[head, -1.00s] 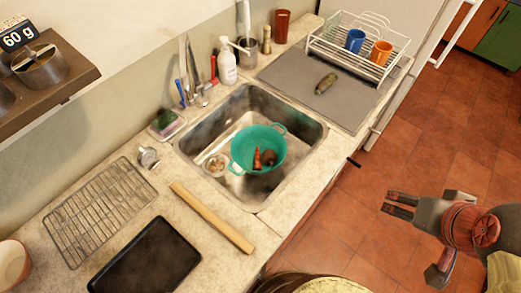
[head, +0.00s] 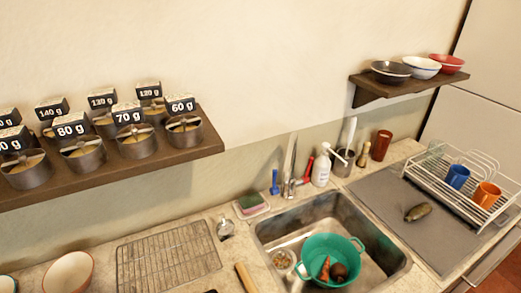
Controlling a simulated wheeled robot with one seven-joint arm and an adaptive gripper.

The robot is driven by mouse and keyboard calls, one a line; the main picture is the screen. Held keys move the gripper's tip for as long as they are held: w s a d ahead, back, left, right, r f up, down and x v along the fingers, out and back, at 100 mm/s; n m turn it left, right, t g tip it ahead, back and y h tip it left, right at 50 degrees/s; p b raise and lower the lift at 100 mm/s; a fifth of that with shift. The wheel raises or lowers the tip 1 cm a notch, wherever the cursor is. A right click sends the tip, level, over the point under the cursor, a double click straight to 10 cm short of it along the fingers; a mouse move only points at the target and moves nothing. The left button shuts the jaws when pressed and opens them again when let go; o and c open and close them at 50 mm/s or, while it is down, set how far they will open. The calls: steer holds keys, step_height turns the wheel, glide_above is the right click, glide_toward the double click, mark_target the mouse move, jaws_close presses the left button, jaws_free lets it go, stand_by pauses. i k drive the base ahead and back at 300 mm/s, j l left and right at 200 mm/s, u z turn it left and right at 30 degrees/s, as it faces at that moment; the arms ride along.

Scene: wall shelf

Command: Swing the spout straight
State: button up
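The metal tap (head: 290,187) stands on the counter behind the sink, near the wall. A slim upright metal part that looks like its spout (head: 294,158) rises from it, and its exact direction is hard to tell at this size. A blue-handled item (head: 274,182) and a red-handled item (head: 308,167) stand close on either side. The sink (head: 391,252) holds a teal colander (head: 317,248) with brown and orange items in it. My gripper is out of view.
A soap bottle (head: 321,172) and a utensil holder (head: 343,162) stand right of the tap; a sponge dish (head: 251,205) is left. A wall shelf (head: 205,145) with labelled tins juts out at left. Another shelf (head: 400,87) holds bowls. A dish rack (head: 470,195) stands right.

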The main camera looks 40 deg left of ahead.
mark_target(289, 175)
steer(key=u, duration=1.45)
